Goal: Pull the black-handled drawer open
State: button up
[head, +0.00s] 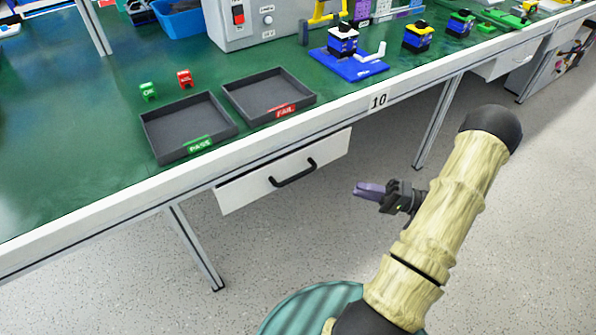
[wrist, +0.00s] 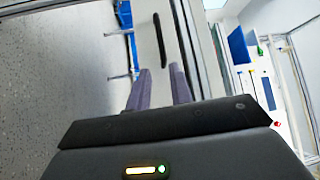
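The white drawer (head: 240,191) hangs under the front edge of the green-topped workbench and looks shut. Its black bar handle (head: 293,173) is on the middle of the front. In the wrist view the handle (wrist: 161,40) stands upright in the picture, just beyond my fingertips, on the pale drawer front (wrist: 147,45). My gripper (head: 357,189) is to the right of the handle in the head view, apart from it. In the wrist view its two purple fingers (wrist: 160,68) are spread with an empty gap, roughly in line with the handle.
The workbench edge (head: 330,118) runs above the drawer. Two dark trays, marked PASS (head: 185,125) and FAIL (head: 268,96), sit on top. Table legs (head: 195,248) (head: 437,122) stand either side of the drawer. The floor in front is clear.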

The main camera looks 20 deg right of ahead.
aim_at(300, 174)
jog(key=b+x, duration=0.4)
jog(key=x, duration=1.3)
jog(key=shift+w+a+f, duration=0.1)
jog(key=shift+w+a, duration=0.05)
jog(key=shift+a, duration=0.05)
grip_shut()
